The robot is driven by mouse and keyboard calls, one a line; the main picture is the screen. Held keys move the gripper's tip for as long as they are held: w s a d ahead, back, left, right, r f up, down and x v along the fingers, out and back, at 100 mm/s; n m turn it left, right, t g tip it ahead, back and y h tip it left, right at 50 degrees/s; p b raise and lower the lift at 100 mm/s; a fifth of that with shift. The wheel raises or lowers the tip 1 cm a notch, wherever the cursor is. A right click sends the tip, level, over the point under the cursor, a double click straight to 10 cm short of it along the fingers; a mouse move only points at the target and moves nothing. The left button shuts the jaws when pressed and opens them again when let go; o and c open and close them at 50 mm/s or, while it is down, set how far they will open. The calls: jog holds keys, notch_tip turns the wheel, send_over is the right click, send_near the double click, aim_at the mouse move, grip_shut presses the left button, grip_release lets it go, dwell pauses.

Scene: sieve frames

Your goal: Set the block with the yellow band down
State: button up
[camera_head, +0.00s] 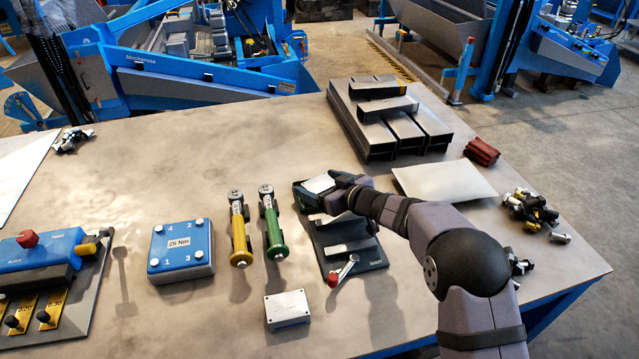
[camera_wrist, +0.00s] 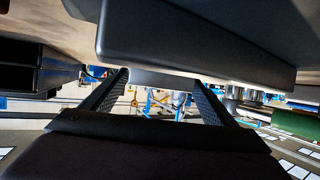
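A grey block with a yellow band at its right end (camera_head: 403,82) lies on top of the stack of grey channel frames at the back. My gripper (camera_head: 318,188) is low over the table, left and in front of that stack, at the far end of a dark fixture (camera_head: 372,258). A pale flat surface shows at the gripper; I cannot tell whether it is a held piece. In the wrist view my two fingers (camera_wrist: 160,92) stand apart, with a grey face at their tips and a large dark body (camera_wrist: 200,45) above it. No yellow band shows there.
The fixture holds pale bars and a red-knobbed lever (camera_head: 342,271). Green (camera_head: 274,230) and yellow (camera_head: 240,235) tools and a blue box (camera_head: 180,250) stand to the left. A pale plate (camera_head: 445,181), red pieces (camera_head: 481,151) and loose fasteners (camera_head: 530,210) lie to the right.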

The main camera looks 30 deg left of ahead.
jog(key=shift+r, duration=0.25)
jog(key=b+v, duration=0.1)
jog(key=v, duration=1.1)
jog(key=shift+b, duration=0.35)
